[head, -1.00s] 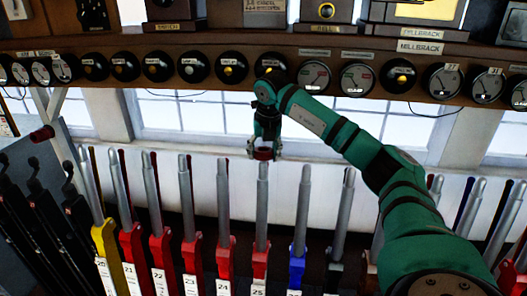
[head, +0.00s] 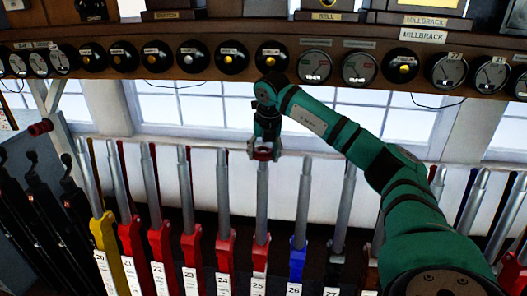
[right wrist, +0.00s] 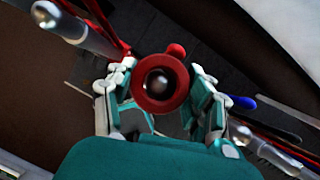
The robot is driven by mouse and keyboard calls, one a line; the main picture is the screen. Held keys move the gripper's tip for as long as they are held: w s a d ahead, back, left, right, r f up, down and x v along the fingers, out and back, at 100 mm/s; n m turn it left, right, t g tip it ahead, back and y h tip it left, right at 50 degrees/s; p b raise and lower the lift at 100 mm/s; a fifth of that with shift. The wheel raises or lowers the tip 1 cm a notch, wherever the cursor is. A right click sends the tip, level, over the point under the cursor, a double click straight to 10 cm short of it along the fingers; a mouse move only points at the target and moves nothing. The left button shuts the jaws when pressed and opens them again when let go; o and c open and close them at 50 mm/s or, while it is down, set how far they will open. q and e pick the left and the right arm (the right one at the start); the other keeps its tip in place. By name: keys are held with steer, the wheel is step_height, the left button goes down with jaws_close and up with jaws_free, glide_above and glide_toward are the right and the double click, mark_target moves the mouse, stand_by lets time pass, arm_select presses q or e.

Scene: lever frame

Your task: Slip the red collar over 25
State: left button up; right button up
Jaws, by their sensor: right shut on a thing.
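The red collar (head: 263,154) is a short ring in my right gripper (head: 264,148), whose fingers are shut on it from both sides. Lever 25 (head: 262,205) is a silver upright handle on a red base, with a white label "25" (head: 258,286). The collar is at the top of this lever, in line with it. In the right wrist view the collar (right wrist: 160,107) sits between the fingers, and the lever's rounded tip (right wrist: 158,84) shows through its hole. I cannot tell whether the tip has entered the ring. My left gripper is not in view.
Lever 24 (head: 223,205) on a red base and lever 26 (head: 301,205) on a blue base stand close on either side. A shelf with dials (head: 270,55) runs behind. A red cylinder (head: 40,128) sticks out from a post at the left.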

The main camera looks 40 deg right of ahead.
steer(key=shift+s+a+f+b, duration=0.1)
steer(key=shift+a+f+b, duration=0.05)
steer(key=shift+f+b, duration=0.7)
steer(key=shift+f, duration=0.2)
steer(key=o, duration=1.2)
steer(key=shift+c, duration=0.2)
steer(key=shift+o, duration=0.3)
steer(key=shift+o, duration=0.6)
steer(key=shift+r, duration=0.1)
